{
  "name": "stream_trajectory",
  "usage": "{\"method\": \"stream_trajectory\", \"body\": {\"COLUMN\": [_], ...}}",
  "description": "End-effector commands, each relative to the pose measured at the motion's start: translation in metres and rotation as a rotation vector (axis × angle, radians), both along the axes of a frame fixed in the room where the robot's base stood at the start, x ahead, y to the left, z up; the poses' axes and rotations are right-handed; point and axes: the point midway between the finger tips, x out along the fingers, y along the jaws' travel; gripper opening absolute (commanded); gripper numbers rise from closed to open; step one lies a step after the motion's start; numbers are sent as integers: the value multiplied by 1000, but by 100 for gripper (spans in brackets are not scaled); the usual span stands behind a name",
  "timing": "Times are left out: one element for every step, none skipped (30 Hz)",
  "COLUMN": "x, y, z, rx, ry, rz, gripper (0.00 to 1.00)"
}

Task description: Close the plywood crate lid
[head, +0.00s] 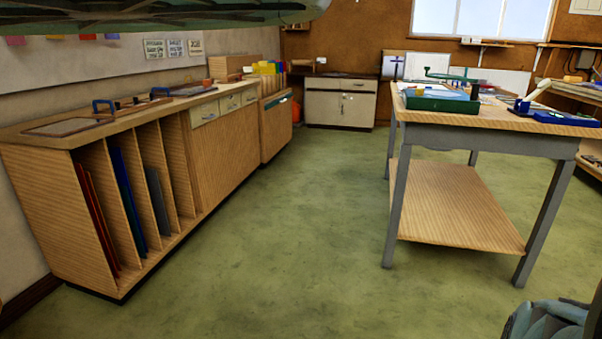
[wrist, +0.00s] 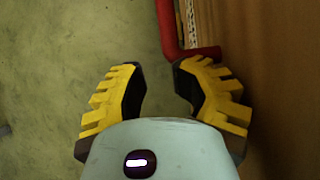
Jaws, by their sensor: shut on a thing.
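In the wrist view my gripper (wrist: 160,72) points down over the green floor, its two yellow-ridged fingers spread with a gap between them. A brown wooden panel (wrist: 262,75) stands along the right side, close to the right finger. I cannot tell whether this panel is the plywood crate or its lid. No crate lid is clearly recognisable in the head view.
In the head view a long wooden cabinet (head: 225,130) with upright slots lines the left wall. A workbench (head: 456,195) with a lower shelf and grey legs stands at the right, with tools on top. A pale cabinet (head: 341,105) stands at the back. Green floor (head: 290,230) between them is clear.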

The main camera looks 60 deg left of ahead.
Motion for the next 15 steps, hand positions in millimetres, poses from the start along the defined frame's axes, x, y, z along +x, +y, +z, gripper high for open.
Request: {"method": "stream_trajectory", "body": {"x": [-8, -8, -8, -8, -8, -7, -7, -6, -5, -4, -3, -2, -3, -4, -5], "y": [4, 5, 6, 7, 9, 12, 15, 18, 23, 27, 31, 36, 40, 43, 47], "z": [-12, -11, -9, -7, -4, 1, 5, 10, 18, 25, 32, 41, 48, 54, 62], "rx": [28, 28, 28, 28, 28, 28, 28, 28, 26, 25, 22, 18, 15, 14, 11], "ry": [15, 17, 17, 15, 15, 14, 13, 12, 9, 7, 3, 1, 1, 1, 1], "rz": [5, 4, 4, 5, 5, 4, 5, 5, 5, 5, 3, 2, 3, 4, 4], "gripper": [0, 0, 0, 0, 0, 0, 0, 0, 0, 0, 0, 0, 0, 0, 0]}}
